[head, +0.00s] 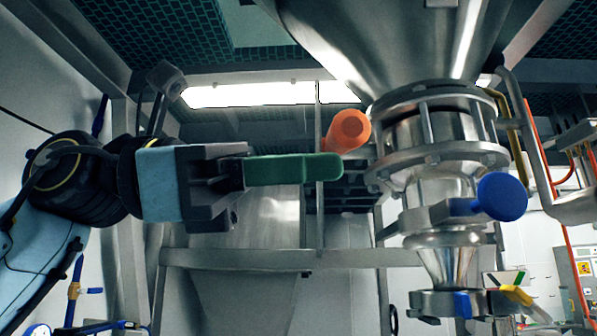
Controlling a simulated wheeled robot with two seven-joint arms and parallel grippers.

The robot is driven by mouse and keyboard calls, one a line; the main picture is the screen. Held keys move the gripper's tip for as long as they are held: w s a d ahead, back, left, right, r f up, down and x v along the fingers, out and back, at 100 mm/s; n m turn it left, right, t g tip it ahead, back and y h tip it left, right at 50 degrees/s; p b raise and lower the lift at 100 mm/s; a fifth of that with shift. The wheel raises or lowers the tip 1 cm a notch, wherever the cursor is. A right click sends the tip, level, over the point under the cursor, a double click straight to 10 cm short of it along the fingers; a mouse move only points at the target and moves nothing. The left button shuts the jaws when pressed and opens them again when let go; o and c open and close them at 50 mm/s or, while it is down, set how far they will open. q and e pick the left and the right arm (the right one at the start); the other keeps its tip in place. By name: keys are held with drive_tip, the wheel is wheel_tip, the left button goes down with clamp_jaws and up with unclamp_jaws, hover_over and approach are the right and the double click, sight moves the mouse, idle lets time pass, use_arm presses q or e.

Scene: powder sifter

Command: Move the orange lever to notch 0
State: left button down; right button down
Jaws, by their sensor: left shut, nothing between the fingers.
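The orange lever (347,130) shows as a rounded knob end with a short shaft, at the left of the metal valve housing (430,140) under the big hopper. My left gripper (338,166) comes in from the left. Its green fingers are shut together with nothing between them. The fingertips are just below the lever's knob in the picture; I cannot tell whether they touch it. Notch marks are not visible. My right gripper is not in view.
A blue round knob (501,197) sticks out from the lower valve at the right. The steel hopper (395,40) hangs above. A horizontal frame beam (290,259) crosses behind my left gripper. Yellow and orange pipes run at the far right.

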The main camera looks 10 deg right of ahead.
use_arm(q)
drive_tip(key=shift+s+a+r, duration=0.1)
drive_tip(key=shift+r, duration=0.1)
drive_tip(key=w+a+f+b, duration=0.2)
drive_tip(key=a, duration=0.3)
drive_tip(key=w+a+f+b, duration=0.1)
drive_tip(key=a+f+b, duration=0.1)
drive_tip(key=a, duration=0.3)
drive_tip(key=shift+w+f+b, duration=0.25)
drive_tip(key=shift+w+b, duration=0.1)
drive_tip(key=shift+b, duration=0.15)
drive_tip(key=shift+a, duration=0.1)
